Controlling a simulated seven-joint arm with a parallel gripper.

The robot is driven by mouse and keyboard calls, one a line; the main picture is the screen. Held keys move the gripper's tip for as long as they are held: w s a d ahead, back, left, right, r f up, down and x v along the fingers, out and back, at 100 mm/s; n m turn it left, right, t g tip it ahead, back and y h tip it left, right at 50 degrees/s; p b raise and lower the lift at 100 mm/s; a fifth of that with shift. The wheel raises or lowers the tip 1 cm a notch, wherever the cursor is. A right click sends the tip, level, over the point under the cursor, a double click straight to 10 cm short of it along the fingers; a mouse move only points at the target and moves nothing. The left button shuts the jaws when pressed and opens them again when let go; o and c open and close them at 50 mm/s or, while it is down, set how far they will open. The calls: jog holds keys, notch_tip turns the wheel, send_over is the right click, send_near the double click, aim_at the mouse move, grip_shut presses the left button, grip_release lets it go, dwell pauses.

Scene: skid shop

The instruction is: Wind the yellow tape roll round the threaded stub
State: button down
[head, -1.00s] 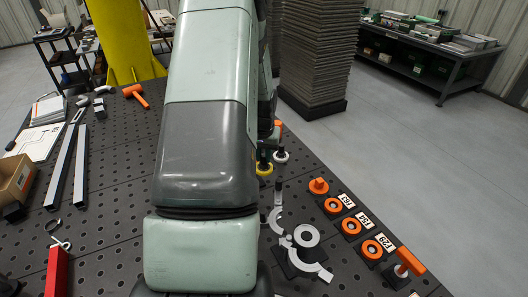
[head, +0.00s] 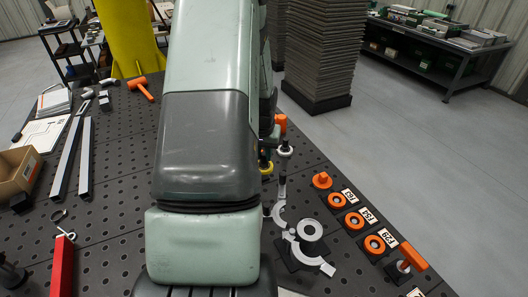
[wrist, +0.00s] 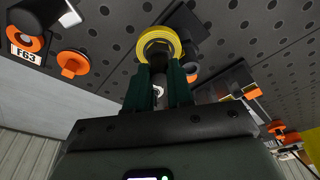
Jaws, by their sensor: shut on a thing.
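In the head view the yellow roll (head: 265,168) shows small beside my arm, which hides most of my gripper. A dark cylindrical shape (wrist: 184,22) lies just behind the roll in the wrist view. I cannot tell whether it is the threaded stub, or whether the roll touches it. A white disc with a dark stem (head: 285,150) stands near the roll.
A white ring (head: 309,229) and a grey curved gauge (head: 279,214) lie at the right. Orange ring pieces (head: 336,200) with number labels line the bench's right edge. A red block (head: 62,264) and an orange mallet (head: 142,88) are at the left. Bare perforated bench (head: 115,185) lies between.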

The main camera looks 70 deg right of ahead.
jog(key=shift+w+a, duration=0.6)
jog(key=shift+a, duration=0.15)
jog(key=shift+w, duration=0.1)
jog(key=shift+w+a, duration=0.25)
jog(key=shift+w, duration=0.55)
jog(key=shift+w+a, duration=0.25)
jog(key=shift+w, duration=0.55)
jog(key=shift+w, duration=0.15)
jog(key=shift+w+d, duration=0.25)
jog(key=shift+w, duration=0.55)
